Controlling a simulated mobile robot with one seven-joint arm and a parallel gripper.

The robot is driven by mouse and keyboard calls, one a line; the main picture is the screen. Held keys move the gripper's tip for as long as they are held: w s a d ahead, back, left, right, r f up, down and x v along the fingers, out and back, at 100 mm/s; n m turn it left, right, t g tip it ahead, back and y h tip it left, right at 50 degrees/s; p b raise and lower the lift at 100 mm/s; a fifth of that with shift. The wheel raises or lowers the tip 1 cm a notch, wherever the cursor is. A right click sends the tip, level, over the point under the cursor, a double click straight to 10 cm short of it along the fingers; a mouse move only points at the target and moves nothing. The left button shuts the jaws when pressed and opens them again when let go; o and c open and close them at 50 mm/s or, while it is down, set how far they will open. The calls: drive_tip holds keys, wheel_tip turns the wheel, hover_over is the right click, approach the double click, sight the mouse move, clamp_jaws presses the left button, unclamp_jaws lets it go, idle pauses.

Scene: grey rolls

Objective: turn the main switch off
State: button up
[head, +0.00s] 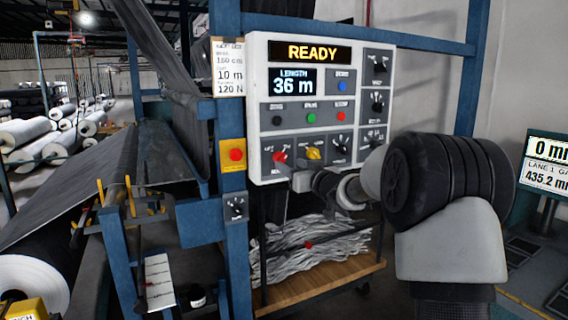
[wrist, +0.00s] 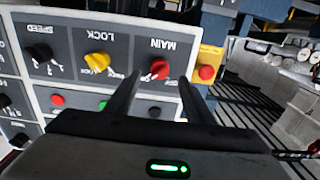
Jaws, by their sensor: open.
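The main switch is a red rotary knob (head: 278,156) at the lower left of the white control panel (head: 254,110). In the wrist view, which is upside down, the red knob (wrist: 159,69) sits under the word MAIN. My gripper (wrist: 158,80) is open, with one finger on either side of the red knob in that view. I cannot tell whether either finger touches it. In the head view my gripper (head: 301,180) is at the panel's lower edge, its fingers hard to make out. The labels around the knob are too small to read for its setting.
A yellow lock knob (head: 314,153) is right beside the main switch. A red button on a yellow box (head: 236,154) is on the blue post left of the panel. The display (head: 310,52) reads READY. A wooden-decked cart (head: 330,282) with grey scraps stands below.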

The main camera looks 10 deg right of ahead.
sight(283, 160)
drive_tip(key=x, duration=0.5)
drive_tip(key=shift+w+a, duration=0.15)
drive_tip(key=shift+w, duration=0.2)
drive_tip(key=c, duration=1.1)
